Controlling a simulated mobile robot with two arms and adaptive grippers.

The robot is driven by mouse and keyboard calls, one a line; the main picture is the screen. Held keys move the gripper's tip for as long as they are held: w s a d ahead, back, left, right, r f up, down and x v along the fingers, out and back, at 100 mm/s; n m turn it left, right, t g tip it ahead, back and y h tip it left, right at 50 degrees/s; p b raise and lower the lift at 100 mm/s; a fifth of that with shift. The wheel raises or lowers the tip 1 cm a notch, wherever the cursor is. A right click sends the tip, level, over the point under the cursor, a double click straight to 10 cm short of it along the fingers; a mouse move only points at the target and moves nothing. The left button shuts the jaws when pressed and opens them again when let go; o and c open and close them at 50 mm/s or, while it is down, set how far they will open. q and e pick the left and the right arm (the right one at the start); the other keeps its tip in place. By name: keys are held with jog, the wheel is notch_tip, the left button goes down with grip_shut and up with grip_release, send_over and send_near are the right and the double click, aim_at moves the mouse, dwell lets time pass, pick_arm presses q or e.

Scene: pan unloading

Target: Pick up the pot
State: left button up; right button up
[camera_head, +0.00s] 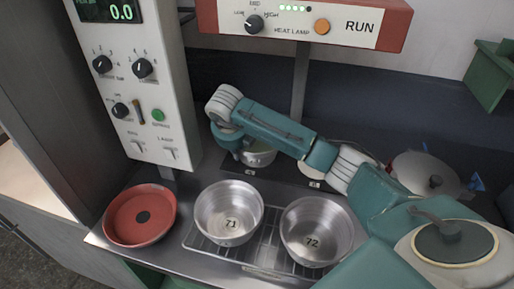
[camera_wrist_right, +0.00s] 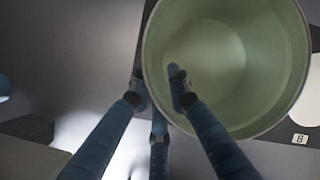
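A metal pot (camera_head: 258,156) stands on the dark plate at the back, partly hidden by my right arm and hand. In the right wrist view the pot (camera_wrist_right: 250,60) is large and open, with a pale greenish inside that looks empty. My right gripper (camera_head: 232,142) is at the pot's left side. In the wrist view the right gripper (camera_wrist_right: 158,88) straddles the pot's rim, one finger inside and two outside. Whether the fingers press on the wall cannot be told. My left gripper is not in view.
Two metal bowls marked 71 (camera_head: 229,209) and 72 (camera_head: 317,232) sit on a wire rack in front. A red round dish (camera_head: 140,215) is at front left. A control panel (camera_head: 140,85) stands at left. A red heat lamp box (camera_head: 305,22) hangs above.

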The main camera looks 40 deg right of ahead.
jog(key=shift+r, duration=0.1)
grip_shut()
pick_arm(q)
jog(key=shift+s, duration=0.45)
